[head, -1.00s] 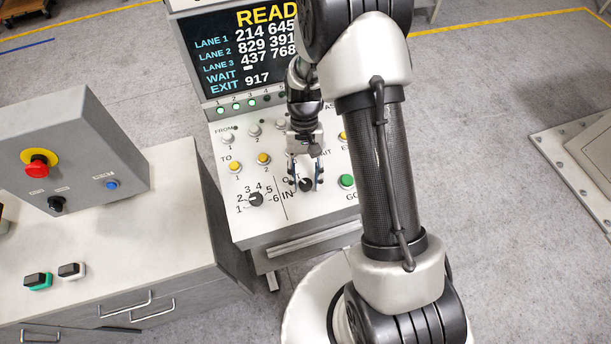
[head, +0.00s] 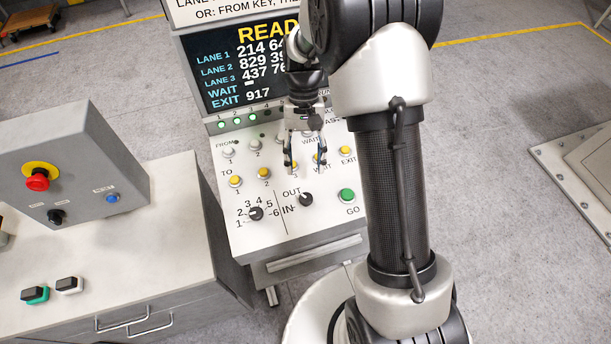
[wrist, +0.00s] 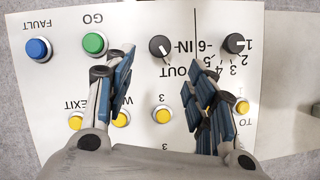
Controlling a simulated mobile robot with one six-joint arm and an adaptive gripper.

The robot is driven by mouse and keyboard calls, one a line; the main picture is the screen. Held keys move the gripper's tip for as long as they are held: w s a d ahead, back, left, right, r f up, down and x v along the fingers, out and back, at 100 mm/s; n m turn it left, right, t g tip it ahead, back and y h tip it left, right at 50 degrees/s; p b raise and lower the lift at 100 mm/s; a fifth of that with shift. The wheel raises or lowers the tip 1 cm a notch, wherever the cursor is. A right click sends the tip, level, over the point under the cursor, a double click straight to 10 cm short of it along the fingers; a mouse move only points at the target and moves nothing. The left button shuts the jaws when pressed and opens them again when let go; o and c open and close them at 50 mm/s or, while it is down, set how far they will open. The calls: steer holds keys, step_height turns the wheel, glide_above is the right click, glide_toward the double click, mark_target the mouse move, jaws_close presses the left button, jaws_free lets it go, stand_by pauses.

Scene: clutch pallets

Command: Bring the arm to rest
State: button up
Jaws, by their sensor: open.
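My arm rises across the right half of the head view, and my gripper (head: 305,165) hangs over the sloped control panel (head: 240,215). The jaws are open and empty, with the two fingers apart. In the wrist view my gripper (wrist: 160,95) spans the row of yellow buttons, with the yellow button marked 3 (wrist: 161,115) between the fingers. The black IN/OUT knob (head: 306,198) is clear of the fingers, and it also shows in the wrist view (wrist: 160,47). I cannot tell whether the fingertips touch the panel.
The display (head: 240,70) stands behind the panel. A black selector knob (head: 256,213) and a green GO button (head: 347,195) are on the panel. At left, a grey box with a red stop button (head: 37,180) stands on a cabinet (head: 130,250).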

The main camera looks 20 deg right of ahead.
steer(key=shift+v, duration=1.1)
steer(key=s+r+n+t+b, duration=0.2)
steer(key=s+r+t+b, duration=0.25)
steer(key=s+r, duration=0.45)
steer(key=s+a+n+t+h+b, duration=0.1)
steer(key=s+t+b, duration=0.3)
steer(key=s, duration=0.7)
steer(key=shift+s+f+b, duration=0.25)
steer(key=shift+f+b, duration=0.2)
steer(key=shift+b, duration=0.15)
steer(key=shift+a, duration=0.1)
